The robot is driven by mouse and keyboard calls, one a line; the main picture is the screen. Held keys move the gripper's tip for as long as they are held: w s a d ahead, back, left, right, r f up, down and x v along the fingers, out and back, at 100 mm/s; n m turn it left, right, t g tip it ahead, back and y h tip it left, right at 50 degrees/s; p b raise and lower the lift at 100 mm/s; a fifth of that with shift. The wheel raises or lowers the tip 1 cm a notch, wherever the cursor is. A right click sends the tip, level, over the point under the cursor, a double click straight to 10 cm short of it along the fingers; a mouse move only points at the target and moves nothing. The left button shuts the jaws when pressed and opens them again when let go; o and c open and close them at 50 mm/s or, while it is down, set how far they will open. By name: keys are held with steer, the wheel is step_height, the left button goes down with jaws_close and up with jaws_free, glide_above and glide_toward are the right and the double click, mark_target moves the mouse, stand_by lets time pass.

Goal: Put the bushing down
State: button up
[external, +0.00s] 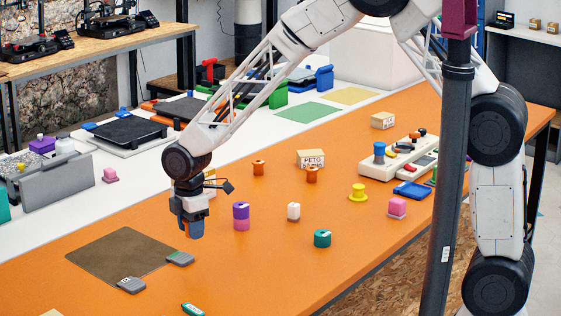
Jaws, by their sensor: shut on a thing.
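My gripper (192,232) points down above the orange table, left of the middle of the picture. It is shut on a small blue piece (196,229), which I take to be the bushing; the fingers hide much of it. The piece appears to be held above the table, though the exact gap is hard to tell. A brown mat (120,260) lies on the table below and left of my gripper, with two grey tags (131,285) (180,259) at its edges.
The front middle is mostly clear.

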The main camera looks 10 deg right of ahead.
steer(key=shift+n, duration=0.8)
steer(key=s+a, duration=0.1)
steer(key=s, duration=0.2)
steer(key=s+a, duration=0.1)
steer(key=s, duration=0.2)
steer(key=s+a+f, duration=0.1)
steer(key=s, duration=0.2)
steer(key=shift+s+a, duration=0.2)
steer(key=shift+a, duration=0.05)
steer(key=shift+w+a, duration=0.1)
glide_above(122, 264)
steer(key=shift+w+f, duration=0.1)
steer(key=shift+f, duration=0.6)
steer(key=shift+f, duration=0.1)
steer(key=shift+f, duration=1.7)
steer(key=shift+f, duration=0.1)
steer(key=o, duration=0.9)
